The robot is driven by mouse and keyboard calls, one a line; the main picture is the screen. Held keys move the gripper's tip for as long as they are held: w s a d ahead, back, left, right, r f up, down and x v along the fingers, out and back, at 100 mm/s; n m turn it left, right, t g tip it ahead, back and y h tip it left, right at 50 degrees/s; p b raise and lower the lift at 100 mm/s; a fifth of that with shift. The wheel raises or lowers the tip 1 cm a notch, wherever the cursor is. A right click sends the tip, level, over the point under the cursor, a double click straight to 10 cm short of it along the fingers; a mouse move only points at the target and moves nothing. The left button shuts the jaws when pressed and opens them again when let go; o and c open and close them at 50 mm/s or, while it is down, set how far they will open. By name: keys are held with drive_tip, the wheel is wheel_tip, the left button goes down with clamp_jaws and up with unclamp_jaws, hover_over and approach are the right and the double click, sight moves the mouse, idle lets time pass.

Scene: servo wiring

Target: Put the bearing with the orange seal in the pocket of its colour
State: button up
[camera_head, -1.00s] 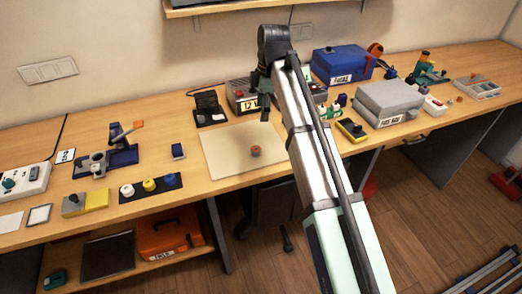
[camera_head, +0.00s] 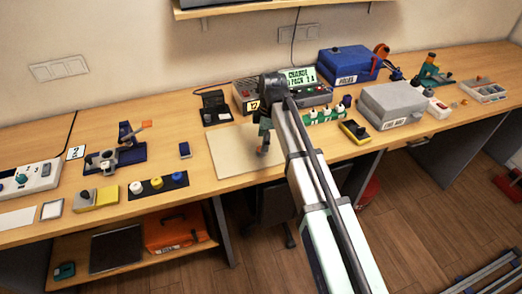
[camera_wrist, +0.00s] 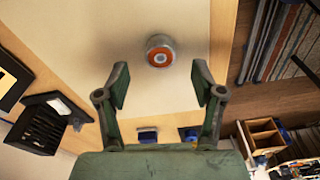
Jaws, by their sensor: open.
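The bearing with the orange seal (camera_wrist: 159,52) lies on a pale mat (camera_head: 228,150). In the wrist view it is a short grey cylinder with an orange ring around a pale centre. My gripper (camera_wrist: 161,83) is open and empty, its two fingers apart, with the bearing just beyond the fingertips and nearly centred between them. In the head view my gripper (camera_head: 264,137) is low over the mat and mostly hides the bearing. I cannot make out which pocket is orange in either view.
A dark strip with white, yellow and blue round parts (camera_head: 158,186) lies left of the mat. A blue fixture (camera_head: 120,155) stands behind it. A grey box (camera_head: 397,103) and a compartment tray (camera_head: 487,92) are at the right. The mat's left side is clear.

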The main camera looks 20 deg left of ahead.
drive_tip(key=shift+s+a+f+p, duration=0.15)
drive_tip(key=shift+f+p, duration=0.25)
drive_tip(key=shift+f, duration=0.65)
drive_tip(key=shift+s+a+f+p, duration=0.1)
drive_tip(key=shift+a+f+p, duration=0.2)
drive_tip(key=shift+f, duration=0.75)
drive_tip(key=shift+d, duration=0.1)
clamp_jaws()
